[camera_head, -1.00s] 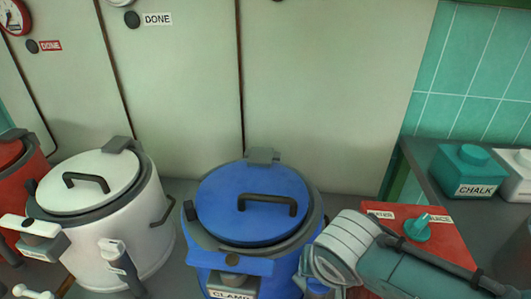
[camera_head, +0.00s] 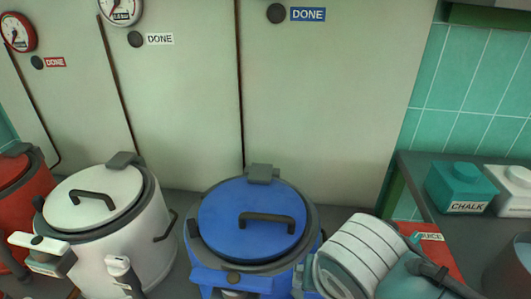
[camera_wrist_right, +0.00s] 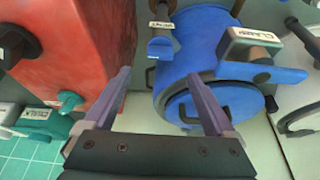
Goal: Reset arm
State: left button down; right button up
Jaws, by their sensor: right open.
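My right arm (camera_head: 400,270) comes in from the lower right of the head view, in front of the blue kettle's right side. My right gripper (camera_wrist_right: 160,78) shows in the wrist view with its fingers wide apart and nothing between them. The blue kettle (camera_head: 225,212), lid down, is at the middle of the head view. In the wrist view the blue kettle (camera_wrist_right: 200,45) lies beyond and right of the gripper, with a red box (camera_wrist_right: 75,40) on the left. The gripper's fingertips are hidden in the head view. My left gripper is in neither current view.
A white kettle (camera_head: 125,245) and a red kettle (camera_head: 22,195) stand left of the blue one, lids down. A red box (camera_head: 440,248) is partly behind my right arm. A teal chalk box (camera_head: 463,186) sits on the right counter. A panelled wall (camera_head: 310,100) closes off the back.

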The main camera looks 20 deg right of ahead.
jog(key=shift+v, duration=0.8)
jog(key=s+a+r+n+y+p, duration=0.1)
jog(key=s+r+n+y+p, duration=0.15)
jog(key=s+r+n, duration=0.8)
notch_tip(320, 180, up, 37)
jog(key=s+m+p, duration=0.2)
jog(key=p, duration=3.1)
jog(key=shift+s, duration=0.2)
jog(key=shift+a+f, duration=0.1)
jog(key=shift+f, duration=0.05)
